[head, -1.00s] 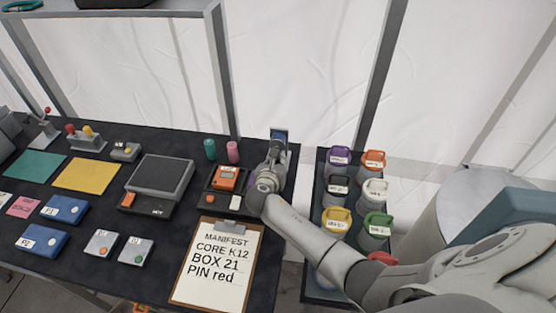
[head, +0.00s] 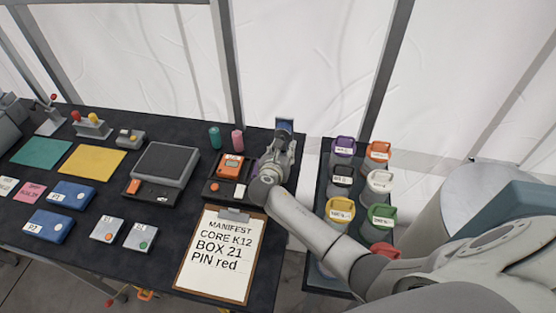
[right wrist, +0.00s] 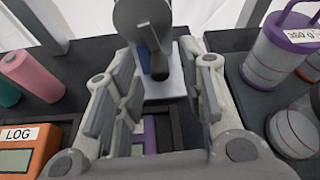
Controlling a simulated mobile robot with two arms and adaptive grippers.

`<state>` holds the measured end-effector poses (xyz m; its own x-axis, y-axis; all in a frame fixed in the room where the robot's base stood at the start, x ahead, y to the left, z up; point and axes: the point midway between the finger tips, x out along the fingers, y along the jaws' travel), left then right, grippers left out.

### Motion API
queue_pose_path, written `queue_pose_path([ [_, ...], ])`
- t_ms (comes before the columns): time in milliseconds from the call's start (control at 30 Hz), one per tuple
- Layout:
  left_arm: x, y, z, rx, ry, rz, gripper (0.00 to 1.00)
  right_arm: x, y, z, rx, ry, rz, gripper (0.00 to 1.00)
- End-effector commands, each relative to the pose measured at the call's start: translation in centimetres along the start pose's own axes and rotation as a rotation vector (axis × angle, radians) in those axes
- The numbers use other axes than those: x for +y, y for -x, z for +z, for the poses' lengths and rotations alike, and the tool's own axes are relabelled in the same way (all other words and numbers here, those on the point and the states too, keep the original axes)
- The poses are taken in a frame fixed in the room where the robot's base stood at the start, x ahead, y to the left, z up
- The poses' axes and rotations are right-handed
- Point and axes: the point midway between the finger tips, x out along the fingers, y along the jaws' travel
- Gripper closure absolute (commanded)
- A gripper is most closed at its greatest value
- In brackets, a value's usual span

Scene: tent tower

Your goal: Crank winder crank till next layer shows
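The winder (head: 284,125) stands at the back right corner of the dark table, mostly hidden behind my right gripper in the head view. In the right wrist view its grey round disc (right wrist: 137,18) and dark crank handle (right wrist: 159,62) show over a pale block, just beyond the fingertips. My right gripper (head: 281,147) is at the winder. In the right wrist view the gripper (right wrist: 168,75) has its fingers spread, one on each side below the handle, with nothing between the tips. I cannot tell which layer shows. My left gripper is not in view.
An orange LOG device (head: 232,166) sits close left of the gripper; it also shows in the right wrist view (right wrist: 25,148). Teal (head: 214,138) and pink (head: 238,140) cylinders stand behind it. A manifest clipboard (head: 208,282) lies in front. Several lidded canisters, one purple (head: 342,147), stand at right.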

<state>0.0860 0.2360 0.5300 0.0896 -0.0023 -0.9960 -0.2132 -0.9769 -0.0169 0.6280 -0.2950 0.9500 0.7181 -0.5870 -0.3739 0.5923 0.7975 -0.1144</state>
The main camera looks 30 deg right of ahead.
Motion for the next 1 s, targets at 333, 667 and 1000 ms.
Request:
queue_pose_path([
  [333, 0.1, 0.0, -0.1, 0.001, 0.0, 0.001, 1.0, 0.1, 6.4, -0.1, 0.0, -0.002, 0.004, 0.63],
  [667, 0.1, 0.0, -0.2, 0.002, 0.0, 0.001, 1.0, -0.1, 10.5, 0.0, 0.0, -0.002, 0.0, 0.63],
  [1000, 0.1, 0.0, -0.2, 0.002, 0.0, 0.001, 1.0, -0.1, 10.8, 0.0, 0.0, -0.002, 0.0, 0.63],
])
